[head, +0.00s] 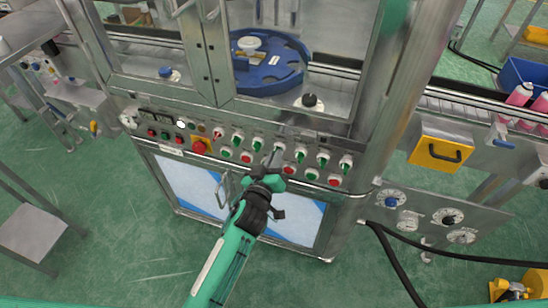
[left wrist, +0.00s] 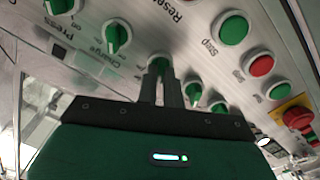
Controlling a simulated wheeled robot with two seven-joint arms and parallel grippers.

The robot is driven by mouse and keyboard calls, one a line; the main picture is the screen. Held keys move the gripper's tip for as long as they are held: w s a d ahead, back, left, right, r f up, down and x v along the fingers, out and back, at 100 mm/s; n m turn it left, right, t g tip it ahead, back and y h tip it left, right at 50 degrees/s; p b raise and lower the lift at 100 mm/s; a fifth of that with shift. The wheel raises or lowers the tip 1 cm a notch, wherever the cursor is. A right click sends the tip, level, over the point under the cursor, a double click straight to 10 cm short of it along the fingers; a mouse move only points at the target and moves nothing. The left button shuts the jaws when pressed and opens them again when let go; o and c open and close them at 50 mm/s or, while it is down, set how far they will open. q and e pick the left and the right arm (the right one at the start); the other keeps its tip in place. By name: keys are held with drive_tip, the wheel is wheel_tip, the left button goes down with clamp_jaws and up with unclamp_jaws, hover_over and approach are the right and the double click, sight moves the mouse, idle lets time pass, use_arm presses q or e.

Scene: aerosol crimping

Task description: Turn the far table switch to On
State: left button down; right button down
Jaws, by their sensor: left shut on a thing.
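A row of green-handled rotary switches runs along the front panel of the steel machine in the head view. My left gripper (head: 271,158) reaches up to the middle of this row. In the left wrist view my left gripper (left wrist: 161,80) is shut on one green switch knob (left wrist: 158,62), which is partly hidden between its fingers. The label of the gripped switch cannot be read, so I cannot tell its name or position. To its left stand other switches, one with a "Charge" label (left wrist: 95,62) nearby. My right gripper is not in view.
Red and green push-buttons (head: 312,174) sit below the switches. A red emergency stop on a yellow plate (head: 199,147) is on the left of the panel. A blue rotary table (head: 268,78) is behind the glass. A yellow handled box (head: 440,150) stands at right.

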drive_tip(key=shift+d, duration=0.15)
use_arm(q)
drive_tip(key=m+p, duration=0.1)
drive_tip(key=m, duration=1)
drive_tip(key=shift+d+m, duration=0.1)
drive_tip(key=shift+m, duration=0.3)
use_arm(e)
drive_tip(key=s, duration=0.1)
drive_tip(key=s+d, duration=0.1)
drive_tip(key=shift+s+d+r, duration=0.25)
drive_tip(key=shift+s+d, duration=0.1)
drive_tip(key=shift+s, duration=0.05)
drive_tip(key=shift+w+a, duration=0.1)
